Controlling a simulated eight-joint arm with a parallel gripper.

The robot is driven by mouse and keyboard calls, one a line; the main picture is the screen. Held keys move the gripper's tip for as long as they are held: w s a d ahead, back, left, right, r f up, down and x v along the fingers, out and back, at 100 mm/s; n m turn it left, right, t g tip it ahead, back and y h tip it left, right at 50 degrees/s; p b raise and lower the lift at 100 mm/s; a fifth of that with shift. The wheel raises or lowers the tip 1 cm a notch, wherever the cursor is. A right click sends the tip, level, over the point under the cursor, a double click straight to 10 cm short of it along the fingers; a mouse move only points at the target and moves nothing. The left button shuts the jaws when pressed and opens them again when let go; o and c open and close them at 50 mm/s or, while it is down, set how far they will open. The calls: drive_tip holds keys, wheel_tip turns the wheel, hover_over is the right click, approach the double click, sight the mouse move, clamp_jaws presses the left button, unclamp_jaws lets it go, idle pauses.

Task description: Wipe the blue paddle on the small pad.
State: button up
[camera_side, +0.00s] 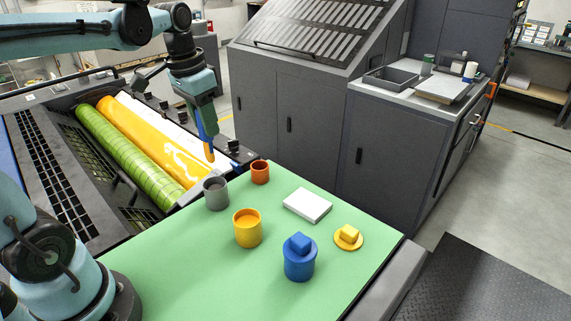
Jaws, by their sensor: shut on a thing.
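My gripper (203,108) is above the far left part of the green work surface, beyond the grey pot. It is shut on the blue paddle (202,125), which hangs steeply downward. The paddle's lower end is orange, and its tip is in the air near the rollers' right end. The small white pad (307,205) lies flat on the green surface, to the right of and below the paddle in the picture, and nothing touches it. Part of the paddle's upper end is hidden by the gripper.
An open yellow pot (247,230), a grey pot (216,195) and an orange-red pot (260,173) stand on the green surface (190,270). Green and yellow rollers (130,160) lie behind.

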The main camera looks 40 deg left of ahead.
drive_tip(key=shift+w, duration=0.1)
idle(0.3)
drive_tip(key=w+d+f, duration=0.3)
drive_tip(key=w+d, duration=0.4)
drive_tip(key=d, duration=0.3)
drive_tip(key=w+d+f, duration=0.2)
drive_tip(key=w+d, duration=0.5)
drive_tip(key=d, duration=0.2)
drive_tip(key=shift+s+d+f, duration=0.1)
drive_tip(key=shift+d+f, duration=0.05)
drive_tip(key=shift+f, duration=1)
drive_tip(key=shift+s+d+f, duration=0.1)
drive_tip(key=shift+f, duration=1.05)
drive_tip(key=shift+f, duration=0.6)
drive_tip(key=shift+s+a, duration=0.1)
drive_tip(key=shift+a, duration=3.15)
clamp_jaws()
drive_tip(key=shift+d, duration=1.5)
